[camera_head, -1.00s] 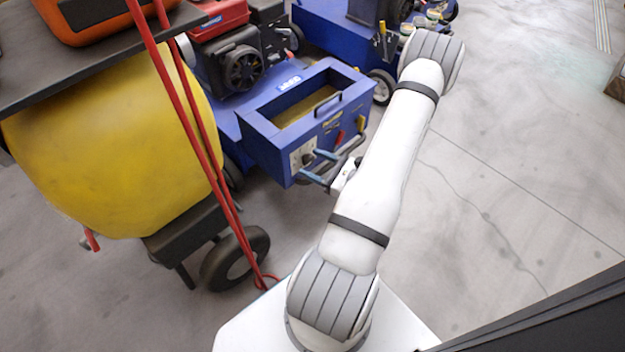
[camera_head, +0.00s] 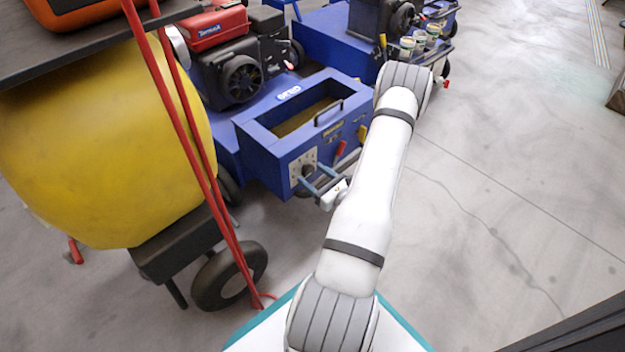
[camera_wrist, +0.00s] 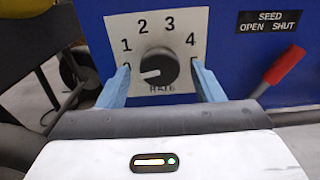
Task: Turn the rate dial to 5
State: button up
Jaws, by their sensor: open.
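The rate dial (camera_wrist: 158,67) is a round dark knob on a white plate (camera_wrist: 180,20) marked RATE, on the front of a blue hopper box. The numerals 1, 2, 3 and 4 show around it. My fingers cover most of the marks at its lower left and lower right. The knob's white pointer line points left and slightly down, toward the lower-left mark. My gripper (camera_wrist: 160,66) is open, with one blue finger on each side of the knob and a gap showing on both sides. In the head view my gripper (camera_head: 318,180) is at the hopper's front plate.
A red seed lever (camera_wrist: 285,65) stands right of the dial, beside an OPEN SHUT label (camera_wrist: 270,22). The blue hopper (camera_head: 270,150) has an open top. A yellow tank (camera_head: 105,150) on a wheeled cart stands left. Open floor lies right of my arm.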

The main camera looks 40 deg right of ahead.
jog(key=shift+w, duration=0.1)
jog(key=shift+c, duration=0.4)
jog(key=c, duration=0.9)
jog(key=shift+a, duration=0.3)
jog(key=shift+d, duration=0.1)
